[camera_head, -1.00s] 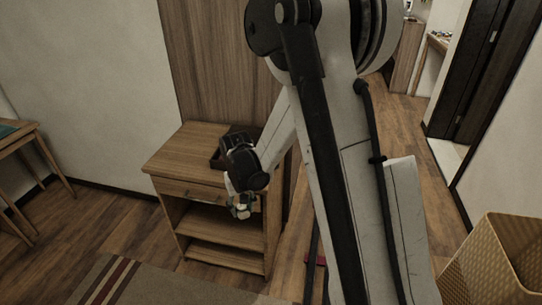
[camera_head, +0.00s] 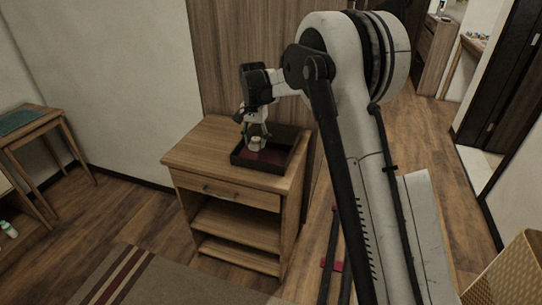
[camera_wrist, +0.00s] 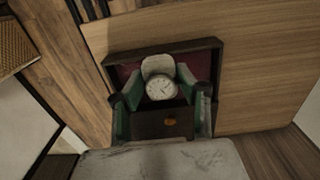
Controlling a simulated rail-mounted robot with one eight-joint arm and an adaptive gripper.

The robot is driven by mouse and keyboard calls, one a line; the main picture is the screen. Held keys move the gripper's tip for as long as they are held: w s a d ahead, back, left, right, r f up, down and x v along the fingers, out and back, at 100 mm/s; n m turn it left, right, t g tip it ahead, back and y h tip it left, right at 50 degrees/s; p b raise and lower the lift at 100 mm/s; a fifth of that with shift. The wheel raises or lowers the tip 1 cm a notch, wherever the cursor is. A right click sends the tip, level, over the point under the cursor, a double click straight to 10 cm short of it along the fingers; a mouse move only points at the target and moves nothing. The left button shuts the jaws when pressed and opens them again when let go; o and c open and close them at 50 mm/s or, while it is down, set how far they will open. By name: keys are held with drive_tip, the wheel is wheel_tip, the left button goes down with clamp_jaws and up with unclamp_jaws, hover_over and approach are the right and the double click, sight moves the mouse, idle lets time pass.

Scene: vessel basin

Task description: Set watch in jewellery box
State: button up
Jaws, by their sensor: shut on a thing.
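The watch (camera_wrist: 161,90) has a round white face and shows between the green-sided fingers of my gripper (camera_wrist: 160,96) in the wrist view. My gripper is shut on it. The jewellery box (camera_wrist: 203,62) is a dark open tray with a dark red lining, and it lies behind the watch in that view. In the head view the box (camera_head: 290,160) sits on top of a wooden cabinet, and my gripper (camera_head: 256,146) points down over its left part. I cannot tell whether the watch touches the lining. The watch is hard to make out in the head view.
The wooden cabinet (camera_head: 197,153) has a drawer and open shelves, with bare top left of the box. A wood panel (camera_head: 228,65) rises behind it. A striped rug (camera_head: 125,275) lies in front. A woven basket (camera_head: 515,275) stands at the lower right.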

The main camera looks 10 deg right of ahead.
hover_over(275, 160)
wheel_tip(275, 160, down, 5)
drive_tip(key=shift+w+f+b, duration=0.1)
drive_tip(key=shift+f+b, duration=0.1)
drive_tip(key=shift+b, duration=0.1)
drive_tip(key=shift+f, duration=1.95)
drive_tip(key=shift+f+b, duration=0.2)
drive_tip(key=shift+b, duration=0.2)
drive_tip(key=o, duration=1.2)
drive_tip(key=shift+r, duration=0.1)
